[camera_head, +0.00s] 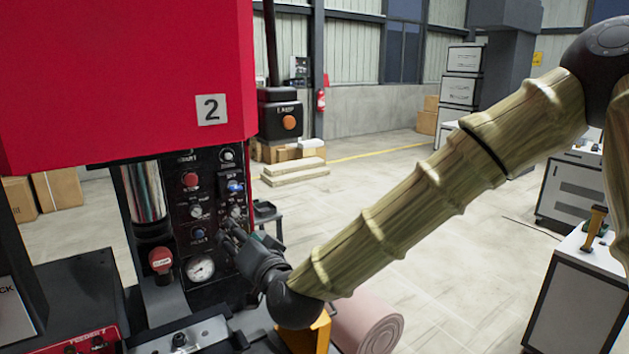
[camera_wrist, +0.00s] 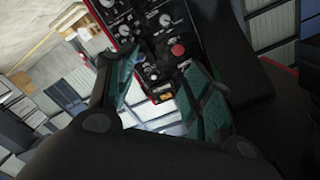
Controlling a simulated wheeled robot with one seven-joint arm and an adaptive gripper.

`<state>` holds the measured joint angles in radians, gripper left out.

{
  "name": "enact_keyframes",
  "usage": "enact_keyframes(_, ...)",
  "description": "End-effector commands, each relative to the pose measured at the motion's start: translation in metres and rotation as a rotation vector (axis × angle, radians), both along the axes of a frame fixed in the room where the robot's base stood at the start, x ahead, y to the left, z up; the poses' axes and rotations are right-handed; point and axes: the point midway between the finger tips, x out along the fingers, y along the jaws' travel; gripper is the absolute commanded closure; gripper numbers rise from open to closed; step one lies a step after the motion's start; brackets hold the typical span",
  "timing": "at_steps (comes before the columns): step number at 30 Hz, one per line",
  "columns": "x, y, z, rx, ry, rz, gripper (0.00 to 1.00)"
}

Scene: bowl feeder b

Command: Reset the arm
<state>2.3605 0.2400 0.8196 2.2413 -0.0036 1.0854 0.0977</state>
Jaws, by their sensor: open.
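My arm reaches from the upper right down to the left in the head view. My gripper (camera_head: 232,236) is at its end, close in front of the black control panel (camera_head: 212,263) of the red machine. The panel has knobs, a red button (camera_head: 190,180), a blue switch (camera_head: 235,187) and a round gauge (camera_head: 201,269). In the wrist view the two greenish fingers of my gripper (camera_wrist: 163,78) stand apart with nothing held between them. The panel (camera_wrist: 128,30) shows beyond them, tilted. Whether a fingertip touches the panel I cannot tell.
The red machine housing (camera_head: 120,70) marked 2 fills the upper left. A pink roll (camera_head: 366,325) lies below my arm. A black box with an orange button (camera_head: 280,118) stands behind the panel. White cabinets (camera_head: 572,290) stand at right. The floor in the middle is clear.

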Motion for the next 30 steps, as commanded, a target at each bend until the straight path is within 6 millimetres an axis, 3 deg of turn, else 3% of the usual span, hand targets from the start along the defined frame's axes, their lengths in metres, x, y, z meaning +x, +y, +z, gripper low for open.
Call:
enact_keyframes(11,-0.003,-0.022,-0.095,-0.095,0.11,-0.003,0.49)
enact_keyframes(14,-0.007,-0.032,-0.137,-0.137,0.159,-0.001,0.49)
enact_keyframes(20,-0.028,-0.066,-0.243,-0.249,0.295,0.002,0.49)
enact_keyframes(30,-0.096,-0.141,-0.412,-0.449,0.543,0.021,0.49)
